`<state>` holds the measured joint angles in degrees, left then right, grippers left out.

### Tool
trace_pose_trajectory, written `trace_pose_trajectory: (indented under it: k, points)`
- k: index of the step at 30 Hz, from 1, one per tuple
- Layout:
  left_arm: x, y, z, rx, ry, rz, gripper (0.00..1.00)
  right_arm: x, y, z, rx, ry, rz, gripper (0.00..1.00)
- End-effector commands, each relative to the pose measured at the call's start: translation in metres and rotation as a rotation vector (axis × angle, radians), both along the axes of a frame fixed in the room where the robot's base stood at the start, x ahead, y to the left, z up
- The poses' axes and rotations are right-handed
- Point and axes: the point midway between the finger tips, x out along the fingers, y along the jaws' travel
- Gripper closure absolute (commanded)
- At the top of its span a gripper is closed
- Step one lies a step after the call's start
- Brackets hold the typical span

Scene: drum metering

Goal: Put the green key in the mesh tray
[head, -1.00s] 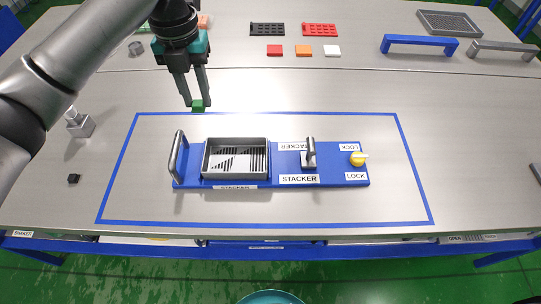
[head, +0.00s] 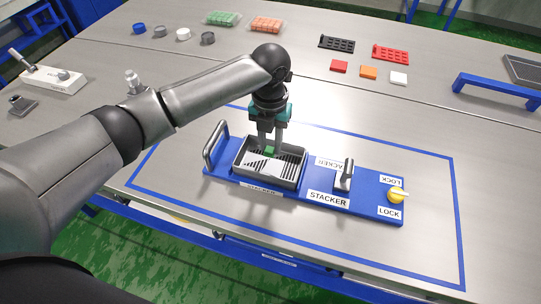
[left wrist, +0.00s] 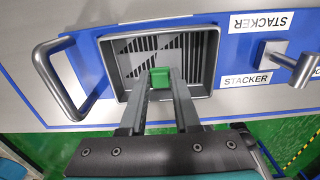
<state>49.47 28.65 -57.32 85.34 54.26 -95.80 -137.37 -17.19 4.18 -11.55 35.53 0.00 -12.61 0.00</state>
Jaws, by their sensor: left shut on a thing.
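The green key (head: 270,150) is a small green block between the fingertips of my left gripper (head: 270,149). My left gripper is shut on it and points down, with the fingertips at the grey slotted-floor tray (head: 298,172) on the blue stacker base. In the left wrist view the green key (left wrist: 160,77) shows in front of this tray's striped floor (left wrist: 200,55). I cannot tell if the key touches the floor. A dark grey mesh-like tray (head: 524,70) is cut off at the right edge. My right gripper is not in view.
The stacker base (head: 368,200) has a curved handle (head: 213,146) on the left, a grey lever (head: 345,175) and a yellow lock knob (head: 397,194). A blue bar handle (head: 498,88) stands at back right. Red, orange and white tiles lie behind. The table right of the stacker is clear.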

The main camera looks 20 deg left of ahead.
Motion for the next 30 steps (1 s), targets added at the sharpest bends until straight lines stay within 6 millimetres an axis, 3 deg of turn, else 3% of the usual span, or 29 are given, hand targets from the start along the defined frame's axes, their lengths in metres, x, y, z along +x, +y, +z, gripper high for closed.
trace_pose_trajectory:
  k: [12,23,24,30]
  points:
    - [0.000,0.000,-0.046,0.000,0.001,0.000,1.00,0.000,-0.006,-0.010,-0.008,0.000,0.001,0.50]
    - [0.000,0.000,-0.049,0.000,0.000,0.000,1.00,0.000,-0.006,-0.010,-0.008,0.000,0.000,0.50]
    - [0.000,0.000,-0.049,0.000,0.000,0.000,0.67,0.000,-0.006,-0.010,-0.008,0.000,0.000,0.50]
    - [0.000,0.000,-0.049,0.000,0.000,0.000,0.45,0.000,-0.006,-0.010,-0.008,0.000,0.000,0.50]
